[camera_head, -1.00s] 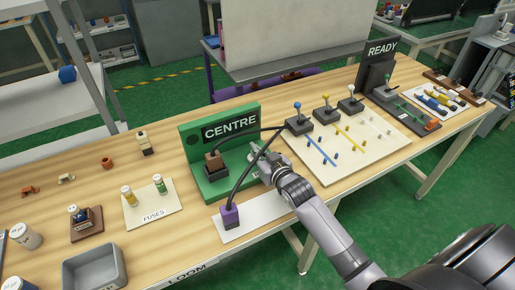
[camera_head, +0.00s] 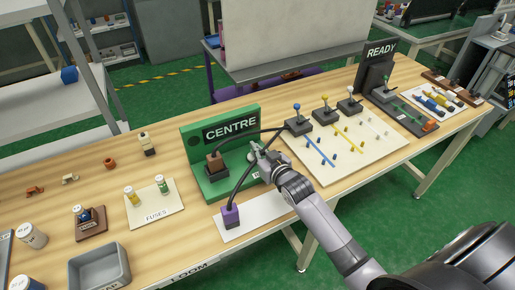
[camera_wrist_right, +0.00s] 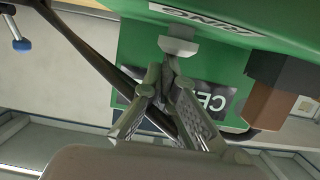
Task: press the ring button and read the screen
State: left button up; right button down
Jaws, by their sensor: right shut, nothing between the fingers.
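The green unit (camera_head: 217,183) has an upright panel with a black screen (camera_head: 230,128) reading CENTRE. In the right wrist view the screen (camera_wrist_right: 192,97) is partly covered by my fingers. The RING label (camera_wrist_right: 203,22) is on the unit's green base, with a pale grey button (camera_wrist_right: 178,46) beside it. My right gripper (camera_head: 256,153) is over the right part of the base. In the wrist view the right gripper's fingertips (camera_wrist_right: 168,66) are together, empty, and at the button's edge. I cannot tell whether they touch it. My left gripper is out of view.
Black cables arch from a brown plug (camera_head: 214,161) and a purple plug (camera_head: 230,216) close to my right gripper. A pale board (camera_head: 365,158) with coloured levers lies to the right. A grey tray (camera_head: 99,268) sits front left.

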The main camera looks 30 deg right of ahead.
notch_tip(320, 180, up, 3)
jog(key=shift+w+r+p, duration=0.1)
jog(key=shift+p, duration=0.55)
jog(key=shift+s+f+b, duration=0.25)
jog(key=shift+s+b, duration=0.15)
jog(key=shift+s, duration=0.5)
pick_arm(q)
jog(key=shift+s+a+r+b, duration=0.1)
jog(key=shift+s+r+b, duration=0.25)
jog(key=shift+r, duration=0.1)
pick_arm(e)
jog(key=v, duration=0.8)
jog(key=shift+r, duration=0.3)
jog(key=shift+s, duration=0.15)
